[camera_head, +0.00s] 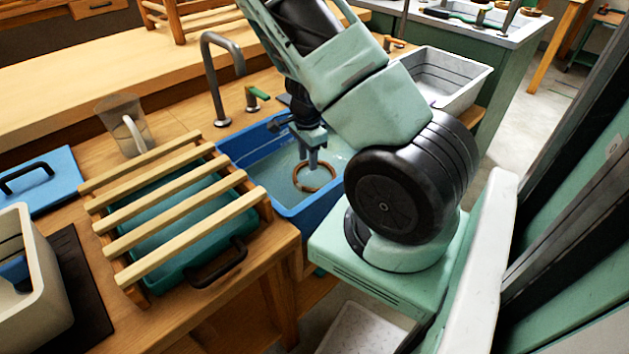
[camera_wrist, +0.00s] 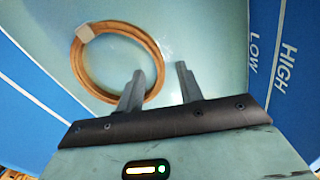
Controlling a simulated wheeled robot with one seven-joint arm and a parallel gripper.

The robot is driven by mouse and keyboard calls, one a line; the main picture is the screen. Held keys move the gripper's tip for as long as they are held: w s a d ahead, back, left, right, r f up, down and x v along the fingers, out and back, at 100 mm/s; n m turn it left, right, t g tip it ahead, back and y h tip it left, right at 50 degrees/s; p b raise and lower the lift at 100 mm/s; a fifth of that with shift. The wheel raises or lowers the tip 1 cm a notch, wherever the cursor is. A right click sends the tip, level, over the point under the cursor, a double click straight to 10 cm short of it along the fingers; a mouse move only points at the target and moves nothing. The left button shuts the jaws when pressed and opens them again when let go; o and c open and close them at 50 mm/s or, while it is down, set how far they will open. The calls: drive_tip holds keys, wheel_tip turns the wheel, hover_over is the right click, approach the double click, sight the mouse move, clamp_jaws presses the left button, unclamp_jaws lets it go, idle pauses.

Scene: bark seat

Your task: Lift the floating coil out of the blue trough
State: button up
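The coil (camera_head: 315,187) is a thin brown ring with a pale band on it, lying in the water of the blue trough (camera_head: 291,208). In the wrist view the coil (camera_wrist: 79,62) is at upper left of my gripper (camera_wrist: 160,82). The two fingers are apart. The left finger overlaps the coil's right side in the picture; the right finger is clear of it. I cannot tell whether a finger touches the coil. In the head view my gripper (camera_head: 313,160) points down over the trough, just above the coil. The trough wall (camera_wrist: 285,60) bears the words LOW and HIGH.
A wooden slatted rack (camera_head: 170,206) over a teal tray stands left of the trough. A tap (camera_head: 222,75) rises behind it. A clear jug (camera_head: 124,125) stands at back left, a grey bin (camera_head: 446,77) at right. The trough walls enclose my gripper on its sides.

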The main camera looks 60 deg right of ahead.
drive_tip(key=shift+f, duration=0.4)
clamp_jaws()
